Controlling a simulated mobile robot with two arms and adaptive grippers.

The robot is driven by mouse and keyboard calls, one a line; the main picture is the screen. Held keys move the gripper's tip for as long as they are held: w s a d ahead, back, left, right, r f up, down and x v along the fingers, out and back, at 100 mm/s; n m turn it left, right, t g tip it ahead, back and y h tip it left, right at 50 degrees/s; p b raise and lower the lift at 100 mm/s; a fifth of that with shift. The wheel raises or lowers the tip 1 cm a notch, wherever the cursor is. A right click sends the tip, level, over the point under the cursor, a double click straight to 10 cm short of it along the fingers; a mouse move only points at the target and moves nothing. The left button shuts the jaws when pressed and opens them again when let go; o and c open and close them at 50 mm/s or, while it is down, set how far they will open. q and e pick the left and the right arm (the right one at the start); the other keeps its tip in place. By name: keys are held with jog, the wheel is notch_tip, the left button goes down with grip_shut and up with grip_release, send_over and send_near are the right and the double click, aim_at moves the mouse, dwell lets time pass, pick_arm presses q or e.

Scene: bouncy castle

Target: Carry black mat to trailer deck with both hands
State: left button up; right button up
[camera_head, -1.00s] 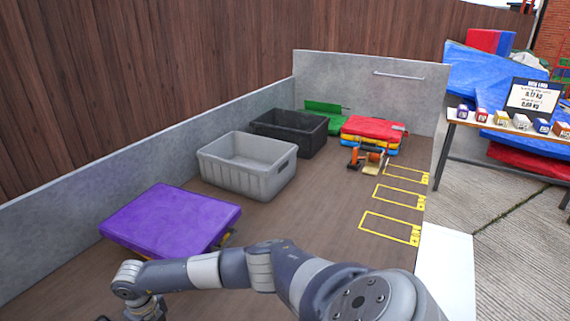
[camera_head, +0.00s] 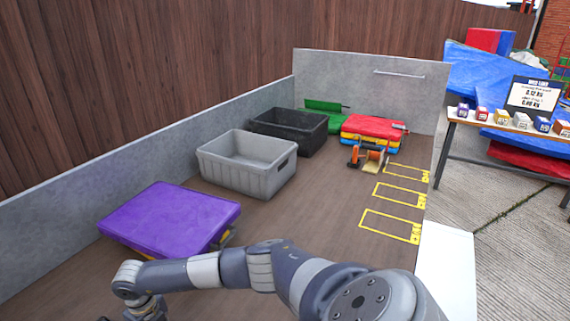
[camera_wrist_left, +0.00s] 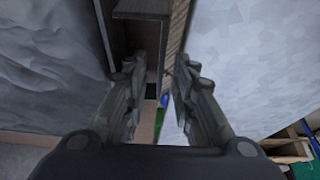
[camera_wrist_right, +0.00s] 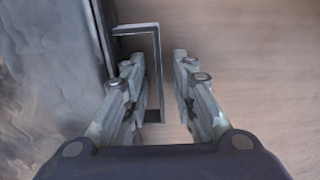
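No whole black mat shows in the head view. In the right wrist view a dark grey surface (camera_wrist_right: 45,90), perhaps the mat, fills the left side and carries a thin rectangular handle (camera_wrist_right: 157,70). My right gripper (camera_wrist_right: 156,75) is open, with one side of the handle between its fingers. In the left wrist view my left gripper (camera_wrist_left: 157,75) is open beside a dark grey surface (camera_wrist_left: 50,60), with a dark frame (camera_wrist_left: 140,15) ahead; its contact is unclear. The trailer deck (camera_head: 310,215) is brown boards. One arm of mine crosses its near side; its gripper is mostly cut off below.
A purple mat (camera_head: 170,215) lies on others at the near left. A grey crate (camera_head: 240,170), a black crate (camera_head: 290,122), a red mat stack (camera_head: 373,127) and an orange-black strap tool (camera_head: 365,157) stand further back. Yellow outlines (camera_head: 390,225) mark clear deck at right.

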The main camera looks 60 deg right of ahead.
notch_tip(320, 180, up, 42)
jog(key=p, duration=3)
notch_tip(320, 180, up, 11)
jog(key=p, duration=1.1)
jog(key=shift+r+p, duration=0.15)
jog(key=shift+p, duration=0.15)
